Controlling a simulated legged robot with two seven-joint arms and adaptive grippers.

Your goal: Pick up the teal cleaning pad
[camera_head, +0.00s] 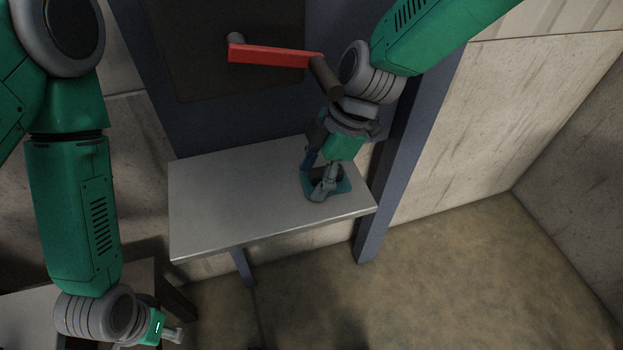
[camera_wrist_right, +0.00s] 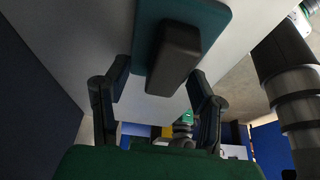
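The teal cleaning pad (camera_head: 342,187) lies on the grey shelf (camera_head: 230,200), near its right end. In the right wrist view the pad (camera_wrist_right: 217,18) is a flat teal plate with a dark block-shaped handle (camera_wrist_right: 175,60). My right gripper (camera_head: 324,182) is directly over the pad and covers much of it in the head view. In the wrist view its fingers (camera_wrist_right: 158,80) are spread on either side of the handle, with a visible gap at the left finger. My left gripper (camera_head: 172,334) is low at the left, away from the pad; its finger opening is too small to tell.
A red lever (camera_head: 270,56) with a dark grip sticks out from the dark panel (camera_head: 200,50) above the shelf, close to my right forearm. A blue-grey post (camera_head: 385,190) stands at the shelf's right end. The shelf's left part is bare. Another table (camera_head: 30,320) is at the lower left.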

